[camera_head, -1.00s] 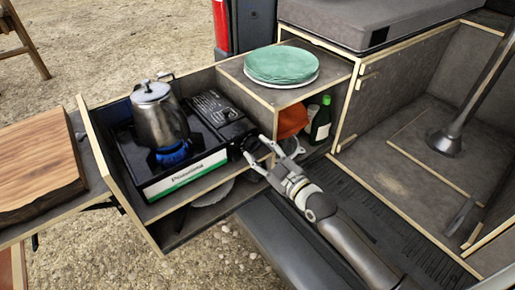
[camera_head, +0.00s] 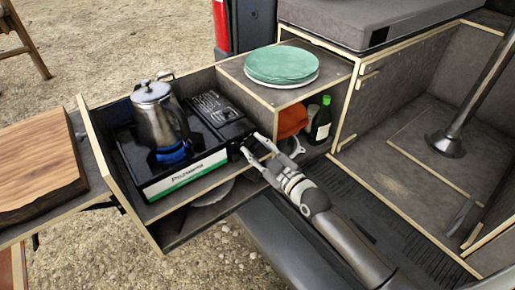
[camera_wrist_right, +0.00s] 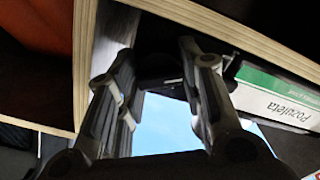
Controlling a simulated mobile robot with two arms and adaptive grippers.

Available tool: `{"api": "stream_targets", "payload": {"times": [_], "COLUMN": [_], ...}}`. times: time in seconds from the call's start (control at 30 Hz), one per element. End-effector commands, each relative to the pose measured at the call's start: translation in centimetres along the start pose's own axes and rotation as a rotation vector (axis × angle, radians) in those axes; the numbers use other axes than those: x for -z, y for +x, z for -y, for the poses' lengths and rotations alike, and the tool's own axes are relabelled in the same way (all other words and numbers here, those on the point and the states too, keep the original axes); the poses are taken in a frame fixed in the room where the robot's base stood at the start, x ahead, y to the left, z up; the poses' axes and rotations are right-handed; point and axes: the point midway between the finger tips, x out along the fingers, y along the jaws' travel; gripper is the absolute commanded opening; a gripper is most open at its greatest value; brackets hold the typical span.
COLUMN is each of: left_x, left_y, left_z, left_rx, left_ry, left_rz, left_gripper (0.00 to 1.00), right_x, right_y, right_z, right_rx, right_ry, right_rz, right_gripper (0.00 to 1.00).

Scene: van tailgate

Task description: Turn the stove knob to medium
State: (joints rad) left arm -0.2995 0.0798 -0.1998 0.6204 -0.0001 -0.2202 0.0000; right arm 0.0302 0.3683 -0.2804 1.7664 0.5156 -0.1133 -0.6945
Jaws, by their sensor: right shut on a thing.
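The black camping stove (camera_head: 190,172) sits in the pulled-out drawer, with a white and green label on its front. A steel kettle (camera_head: 157,115) stands on it over a blue flame (camera_head: 173,152). The dark stove knob is at the right end of the stove's front, mostly hidden by my right gripper (camera_head: 250,147). In the right wrist view the gripper (camera_wrist_right: 160,75) has its fingers on both sides of the dark knob (camera_wrist_right: 158,66), shut on it. The knob's setting cannot be read. My left gripper is not in view.
A wooden drawer edge (camera_head: 118,190) runs around the stove. Green plates (camera_head: 283,65) lie on the box behind. An orange cloth (camera_head: 292,120) and a green bottle (camera_head: 320,120) stand in the cubby close to my gripper. A wooden board (camera_head: 38,165) is at the left.

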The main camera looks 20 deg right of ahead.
Motion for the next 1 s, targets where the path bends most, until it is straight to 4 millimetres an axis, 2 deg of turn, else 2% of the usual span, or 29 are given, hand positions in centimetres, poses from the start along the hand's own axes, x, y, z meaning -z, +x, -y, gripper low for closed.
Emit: {"api": "stream_targets", "payload": {"times": [0.27, 1.0], "left_x": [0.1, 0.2], "left_y": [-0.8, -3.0], "left_z": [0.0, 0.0], "left_rx": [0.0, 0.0], "left_ry": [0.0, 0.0], "left_rz": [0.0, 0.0], "left_gripper": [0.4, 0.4], "right_x": [0.1, 0.0], "right_y": [0.0, 0.0], "right_z": [-0.1, 0.0], "right_rx": [0.001, 0.0], "right_ry": [0.124, 0.766], "right_rz": [0.001, 0.001], "right_gripper": [0.11, 0.11]}}
